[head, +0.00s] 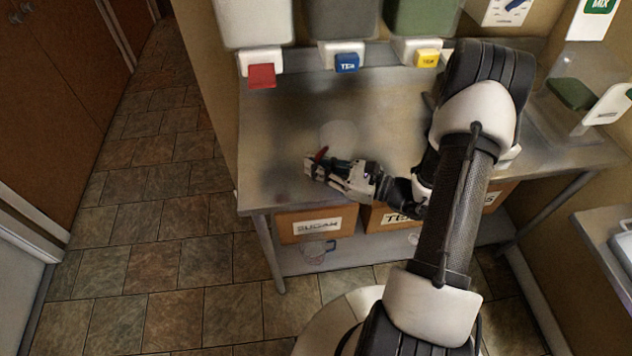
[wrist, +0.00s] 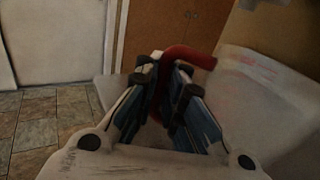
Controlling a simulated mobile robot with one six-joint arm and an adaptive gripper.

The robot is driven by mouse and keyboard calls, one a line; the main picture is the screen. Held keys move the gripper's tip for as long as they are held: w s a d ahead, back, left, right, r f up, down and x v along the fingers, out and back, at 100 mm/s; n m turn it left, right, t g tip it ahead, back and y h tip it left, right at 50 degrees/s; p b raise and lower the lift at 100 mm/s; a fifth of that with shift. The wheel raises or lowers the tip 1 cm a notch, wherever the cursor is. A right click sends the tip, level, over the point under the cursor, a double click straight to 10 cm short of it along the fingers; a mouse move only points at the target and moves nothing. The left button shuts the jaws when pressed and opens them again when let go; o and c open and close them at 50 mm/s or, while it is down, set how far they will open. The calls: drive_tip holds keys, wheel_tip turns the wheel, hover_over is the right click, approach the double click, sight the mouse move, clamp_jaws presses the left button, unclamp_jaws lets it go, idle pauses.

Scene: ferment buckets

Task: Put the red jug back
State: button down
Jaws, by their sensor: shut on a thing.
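The red jug shows its red handle (head: 321,153) and a faint, see-through body (head: 340,134) over the steel table (head: 275,180), below the dispensers. In the wrist view the red handle (wrist: 188,56) runs between my fingers, and the pale clear body (wrist: 262,105) is on the right. My gripper (head: 311,167) is shut on the handle; it also shows in the wrist view (wrist: 163,80). I cannot tell whether the jug's base touches the table.
Dispensers with red (head: 262,76), blue (head: 347,62) and yellow (head: 426,58) taps hang above the table's back. Labelled boxes (head: 313,224) and a clear jug with a blue handle (head: 316,252) are below the tabletop. The tiled floor (head: 150,230) at left is clear.

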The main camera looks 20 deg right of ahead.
drive_tip(key=shift+f+b, duration=0.75)
drive_tip(key=shift+f, duration=1.6)
drive_tip(key=shift+f, duration=0.15)
drive_tip(key=c, duration=1.7)
unclamp_jaws()
